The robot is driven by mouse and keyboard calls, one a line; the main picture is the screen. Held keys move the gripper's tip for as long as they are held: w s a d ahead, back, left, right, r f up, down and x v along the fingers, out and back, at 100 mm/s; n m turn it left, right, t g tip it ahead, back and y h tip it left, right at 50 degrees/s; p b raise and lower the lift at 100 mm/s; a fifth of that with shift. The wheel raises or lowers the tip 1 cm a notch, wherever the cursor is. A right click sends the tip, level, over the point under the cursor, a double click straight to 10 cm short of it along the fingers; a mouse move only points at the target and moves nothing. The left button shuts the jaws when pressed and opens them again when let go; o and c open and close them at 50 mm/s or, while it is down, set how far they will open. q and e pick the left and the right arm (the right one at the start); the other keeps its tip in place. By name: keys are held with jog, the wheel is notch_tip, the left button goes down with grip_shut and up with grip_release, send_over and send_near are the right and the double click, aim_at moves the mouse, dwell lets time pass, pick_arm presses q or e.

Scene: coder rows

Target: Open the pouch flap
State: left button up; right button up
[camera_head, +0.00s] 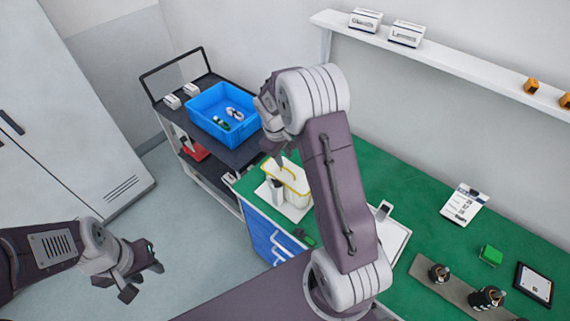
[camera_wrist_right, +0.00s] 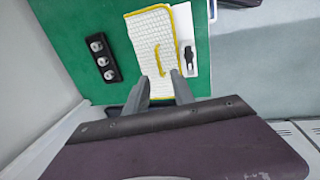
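The pouch (camera_head: 291,176) is white with yellow edging and sits on a white board (camera_head: 294,214) on the green table. In the right wrist view the pouch (camera_wrist_right: 150,38) shows a white mesh face and a yellow strip or loop near its lower right. My right gripper (camera_wrist_right: 160,82) is open and empty, its fingers spread at the pouch's near edge; contact cannot be told. In the head view my right arm partly hides that gripper (camera_head: 270,155). My left gripper (camera_head: 142,278) is open and empty over the floor, far from the pouch.
A dark slim item (camera_wrist_right: 189,60) lies right beside the pouch. A black holder with round parts (camera_wrist_right: 103,58) lies to its left. A blue bin (camera_head: 204,104) stands on a black cart.

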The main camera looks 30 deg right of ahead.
aim_at(287, 169)
jog(key=f, duration=0.2)
jog(key=d+f+p, duration=0.1)
jog(key=f, duration=0.3)
jog(key=shift+w+d+f, duration=0.15)
jog(key=shift+w+f, duration=0.15)
jog(key=shift+f, duration=0.05)
jog(key=shift+c, duration=0.3)
grip_shut()
jog(key=shift+r, duration=0.1)
dwell(0.6)
